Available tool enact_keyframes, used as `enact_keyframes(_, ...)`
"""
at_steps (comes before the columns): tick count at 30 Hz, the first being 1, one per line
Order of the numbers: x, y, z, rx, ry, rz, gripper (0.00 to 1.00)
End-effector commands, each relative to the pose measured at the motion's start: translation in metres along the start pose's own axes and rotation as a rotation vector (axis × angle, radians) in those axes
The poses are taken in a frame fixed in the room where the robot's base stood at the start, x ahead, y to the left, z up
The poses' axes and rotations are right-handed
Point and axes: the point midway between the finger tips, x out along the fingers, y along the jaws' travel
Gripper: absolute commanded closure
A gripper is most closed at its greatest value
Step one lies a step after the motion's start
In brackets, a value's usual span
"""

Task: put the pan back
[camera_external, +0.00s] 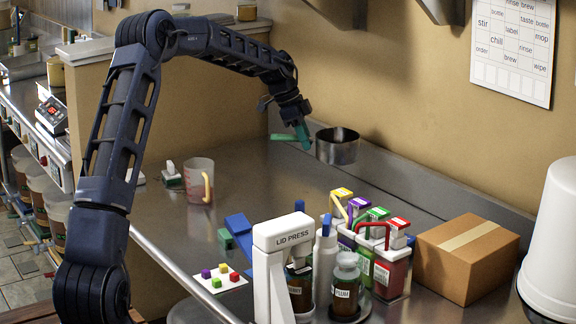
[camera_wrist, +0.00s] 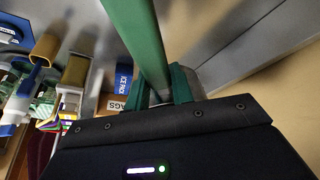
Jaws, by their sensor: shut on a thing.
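The pan (camera_external: 337,148) is a small round steel pan with a green handle (camera_external: 283,137). In the external view it is at the back of the steel counter, close to the tan wall, and looks upright. I cannot tell whether its base touches the counter. My gripper (camera_external: 303,138) is shut on the green handle, just left of the pan body. In the wrist view the handle (camera_wrist: 140,40) runs up from between the teal fingers of my gripper (camera_wrist: 170,88).
A measuring jug (camera_external: 198,181) stands on the counter to the left. The lid press (camera_external: 277,240), bottles, several coloured dispensers, a cardboard box (camera_external: 467,258) and a white bucket (camera_external: 552,240) crowd the front right. The counter middle is clear.

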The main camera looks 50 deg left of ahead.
Motion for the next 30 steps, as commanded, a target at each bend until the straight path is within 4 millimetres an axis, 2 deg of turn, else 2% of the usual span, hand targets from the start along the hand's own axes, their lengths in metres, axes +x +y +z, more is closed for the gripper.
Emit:
enact_keyframes(9, 0.062, 0.000, 0.026, -0.001, 0.000, 0.002, 1.00)
enact_keyframes(15, 0.095, 0.000, 0.040, -0.002, 0.000, 0.001, 1.00)
enact_keyframes(26, 0.118, 0.000, 0.049, -0.001, 0.000, -0.001, 1.00)
enact_keyframes(30, 0.133, 0.000, 0.056, -0.001, 0.000, 0.000, 1.00)
